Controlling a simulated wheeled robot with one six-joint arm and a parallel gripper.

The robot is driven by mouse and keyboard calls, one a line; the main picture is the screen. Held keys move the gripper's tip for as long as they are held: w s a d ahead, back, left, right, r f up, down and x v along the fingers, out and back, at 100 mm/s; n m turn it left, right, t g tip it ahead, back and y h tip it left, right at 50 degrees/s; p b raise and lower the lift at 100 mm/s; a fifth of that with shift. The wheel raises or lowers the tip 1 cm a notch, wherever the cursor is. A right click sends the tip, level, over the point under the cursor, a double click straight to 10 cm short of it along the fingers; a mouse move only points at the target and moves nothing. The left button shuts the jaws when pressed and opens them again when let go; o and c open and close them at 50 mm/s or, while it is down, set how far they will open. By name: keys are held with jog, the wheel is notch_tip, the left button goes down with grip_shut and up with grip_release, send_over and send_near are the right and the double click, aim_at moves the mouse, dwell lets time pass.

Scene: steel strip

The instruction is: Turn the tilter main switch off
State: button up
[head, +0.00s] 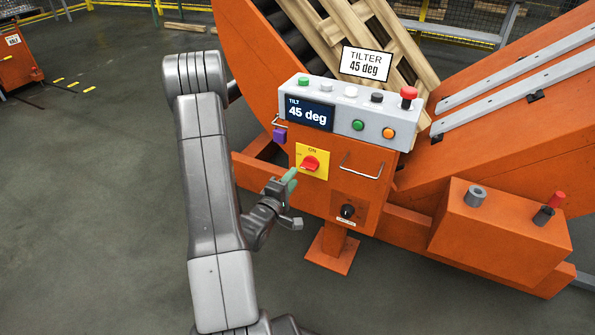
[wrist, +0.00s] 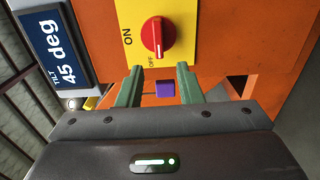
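The main switch is a red rotary knob (head: 310,163) on a yellow plate (head: 322,175) on the orange front of the tilter's control post. In the wrist view the red knob (wrist: 158,38) is above my fingertips. Its pale line runs up and down there, with ON to its left and OFF just below left. I cannot tell which end of the line is the pointer. My gripper (wrist: 160,76) is open, its two green fingers apart and nothing held between them. In the head view my gripper (head: 291,196) is just below left of the plate.
Above the switch is a console (head: 345,112) with buttons, a red mushroom button (head: 408,94) and a "45 deg" display (head: 308,114). A purple block (head: 280,135) hangs left of it. A handle (head: 361,168) and a black knob (head: 347,211) are nearby.

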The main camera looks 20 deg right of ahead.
aim_at(302, 166)
jog(key=v, duration=0.8)
jog(key=shift+s+a, duration=0.2)
jog(key=shift+s, duration=0.05)
jog(key=shift+w+d, duration=0.1)
jog(key=b+x, duration=0.1)
jog(key=x, duration=1.2)
jog(key=shift+w+d, duration=0.2)
jog(key=shift+w, duration=0.05)
jog(key=shift+d, duration=0.1)
jog(key=m, duration=0.4)
jog(key=shift+r, duration=0.35)
jog(key=shift+s+r+m, duration=0.1)
jog(key=shift+r+m, duration=0.05)
jog(key=shift+m, duration=0.9)
jog(key=shift+s+r+m, duration=0.1)
jog(key=shift+r+m, duration=0.1)
jog(key=shift+m, duration=0.85)
